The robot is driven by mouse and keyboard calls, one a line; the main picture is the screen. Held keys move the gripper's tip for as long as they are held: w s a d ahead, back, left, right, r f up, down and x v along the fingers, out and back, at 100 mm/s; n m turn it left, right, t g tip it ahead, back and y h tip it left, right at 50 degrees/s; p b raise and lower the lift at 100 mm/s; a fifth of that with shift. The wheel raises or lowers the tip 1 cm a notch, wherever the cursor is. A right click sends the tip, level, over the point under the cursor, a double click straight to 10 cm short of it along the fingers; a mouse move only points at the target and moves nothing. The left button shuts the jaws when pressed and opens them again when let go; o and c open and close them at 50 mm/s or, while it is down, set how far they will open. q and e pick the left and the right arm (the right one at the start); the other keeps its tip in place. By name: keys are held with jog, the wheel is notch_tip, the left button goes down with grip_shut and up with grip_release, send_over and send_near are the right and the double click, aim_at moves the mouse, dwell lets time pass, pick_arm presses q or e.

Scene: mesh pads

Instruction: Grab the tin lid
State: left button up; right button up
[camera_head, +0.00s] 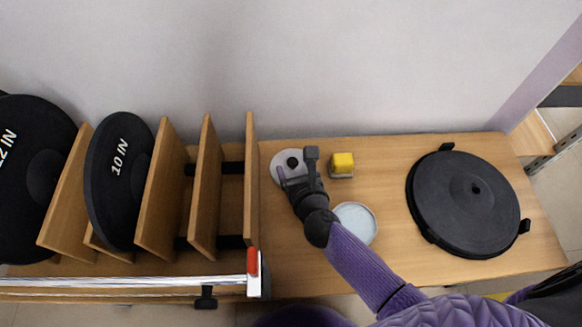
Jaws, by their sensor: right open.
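The tin lid (281,158) is a grey disc with a black knob (292,161) in its middle. It lies on the wooden table, left of centre, beside the end panel of the rack. My right gripper (297,168) is over the lid's near part, open, with a finger on either side just short of the knob. I cannot tell how high above the lid it is. The gripper hides part of the lid's near right side. A round pale dish (357,222), perhaps the open tin, sits nearer to me on the right of my arm. My left gripper is not in view.
A yellow block (342,162) on a small grey base stands just right of the gripper. A large black turntable-like disc (470,203) fills the right. A wooden rack (158,205) with black pads stands left. A metal rail (130,285) with a red tip runs along the front left.

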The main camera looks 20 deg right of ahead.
jog(key=shift+w+f, duration=0.25)
jog(key=shift+w, duration=0.25)
grip_shut()
jog(key=shift+r, duration=0.1)
